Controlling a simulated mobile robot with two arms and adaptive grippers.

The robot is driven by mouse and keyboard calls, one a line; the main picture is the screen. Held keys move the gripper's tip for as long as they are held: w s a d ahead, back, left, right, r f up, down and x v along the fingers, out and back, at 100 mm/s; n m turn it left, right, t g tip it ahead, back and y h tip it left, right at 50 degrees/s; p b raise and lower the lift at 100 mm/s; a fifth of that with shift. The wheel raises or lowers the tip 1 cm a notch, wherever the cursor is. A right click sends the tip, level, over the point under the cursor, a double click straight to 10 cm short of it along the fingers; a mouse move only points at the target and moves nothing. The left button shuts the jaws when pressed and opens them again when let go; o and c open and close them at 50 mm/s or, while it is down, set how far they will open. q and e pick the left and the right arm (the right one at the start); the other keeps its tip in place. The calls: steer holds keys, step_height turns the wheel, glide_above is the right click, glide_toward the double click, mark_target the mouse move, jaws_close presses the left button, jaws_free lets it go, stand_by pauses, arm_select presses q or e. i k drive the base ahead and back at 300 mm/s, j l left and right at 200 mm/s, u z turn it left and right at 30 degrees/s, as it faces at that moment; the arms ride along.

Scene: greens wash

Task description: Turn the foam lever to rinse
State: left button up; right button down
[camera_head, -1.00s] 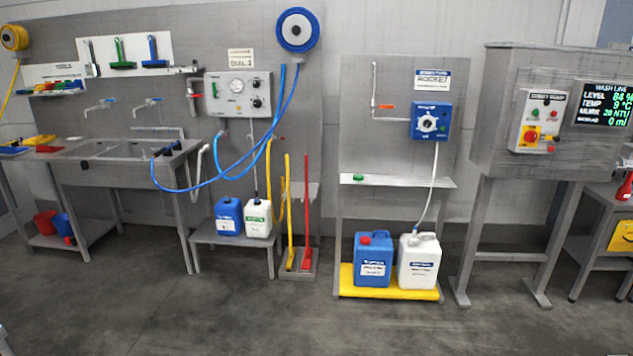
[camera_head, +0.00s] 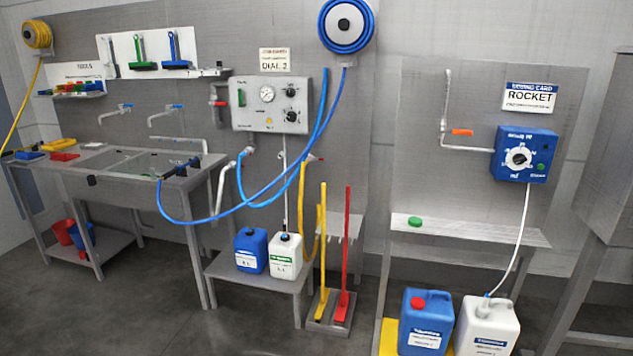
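A grey control panel (camera_head: 252,119) hangs on the wall left of centre, under a card (camera_head: 274,60) that seems to read "DIAL 2". It carries a round gauge (camera_head: 267,94), two black knobs (camera_head: 291,92) on its right side and a small upright green handle or switch (camera_head: 241,98) on its left. A pipe with a dark red part (camera_head: 218,103) stands just left of the panel. I cannot tell for certain which of these is the foam lever, nor its setting. Neither of my grippers is in view.
A sink bench (camera_head: 130,165) stands left, and a low stand (camera_head: 262,282) with a blue jug (camera_head: 251,250) and a white jug (camera_head: 284,256) is below the panel. A blue hose (camera_head: 215,219) loops in front. The front floor (camera_head: 150,315) is clear.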

mark_target(241, 104)
steer(key=i+u, duration=0.3)
steer(key=i, duration=0.55)
steer(key=i+l+u, duration=0.1)
steer(key=i+u, duration=0.25)
steer(key=i, duration=0.5)
